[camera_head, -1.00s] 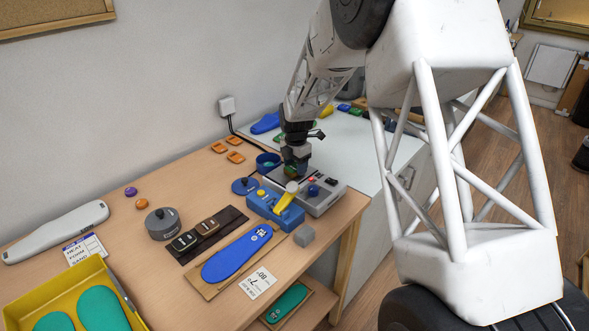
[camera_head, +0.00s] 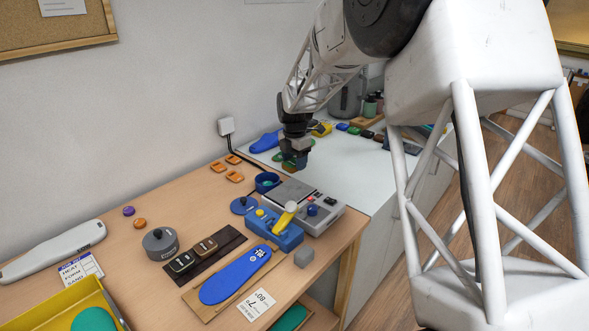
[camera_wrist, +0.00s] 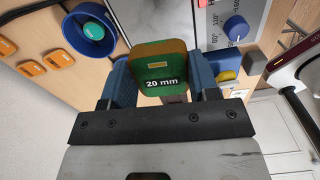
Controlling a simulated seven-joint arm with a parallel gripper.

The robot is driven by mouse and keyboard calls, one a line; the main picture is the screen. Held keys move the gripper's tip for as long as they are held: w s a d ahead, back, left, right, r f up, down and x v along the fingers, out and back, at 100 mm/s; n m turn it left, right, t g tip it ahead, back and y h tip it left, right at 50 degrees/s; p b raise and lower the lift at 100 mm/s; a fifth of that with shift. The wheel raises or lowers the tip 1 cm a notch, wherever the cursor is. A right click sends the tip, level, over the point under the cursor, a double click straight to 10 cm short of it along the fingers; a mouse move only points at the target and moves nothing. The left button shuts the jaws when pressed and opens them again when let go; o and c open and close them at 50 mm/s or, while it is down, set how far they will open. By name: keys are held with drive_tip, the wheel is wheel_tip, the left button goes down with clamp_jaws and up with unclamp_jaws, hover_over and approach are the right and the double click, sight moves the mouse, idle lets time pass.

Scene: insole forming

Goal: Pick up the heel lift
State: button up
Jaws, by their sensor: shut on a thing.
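The heel lift is a small green block with a brown edge and a "20 mm" label. It fills the middle of the wrist view (camera_wrist: 162,62), and its green side shows in the head view (camera_head: 287,157). My gripper (camera_head: 295,162) is shut on it, with one blue finger on each side in the wrist view (camera_wrist: 163,85). In the head view the heel lift hangs in the air above the back of the grey device (camera_head: 328,217), clear of it. Its far side is hidden.
A blue cup (camera_head: 267,181) holding a teal piece stands beside the device. A blue clamp with a yellow lever (camera_head: 285,218) is in front. Orange pieces (camera_head: 218,166) lie left. The white counter (camera_head: 345,175) behind has several coloured blocks.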

drive_tip(key=shift+r, duration=0.25)
idle(0.4)
drive_tip(key=shift+s+a, duration=0.1)
drive_tip(key=shift+s+a, duration=0.15)
drive_tip(key=shift+s, duration=0.05)
drive_tip(key=s+a+f, duration=0.1)
drive_tip(key=s+a, duration=0.1)
drive_tip(key=s, duration=0.2)
drive_tip(key=s+a+f, duration=0.1)
drive_tip(key=s+a, duration=0.2)
drive_tip(key=s, duration=0.1)
drive_tip(key=s+a+f, duration=0.1)
drive_tip(key=s+a, duration=0.2)
drive_tip(key=s, duration=0.1)
drive_tip(key=shift+s+a+f, duration=0.1)
drive_tip(key=shift+s+f, duration=0.2)
drive_tip(key=shift+f, duration=0.05)
drive_tip(key=shift+n, duration=0.5)
drive_tip(key=s+a+f, duration=0.1)
drive_tip(key=s, duration=0.4)
drive_tip(key=s+a+f, duration=0.2)
drive_tip(key=s, duration=0.4)
drive_tip(key=s+a+f, duration=0.2)
drive_tip(key=s, duration=0.4)
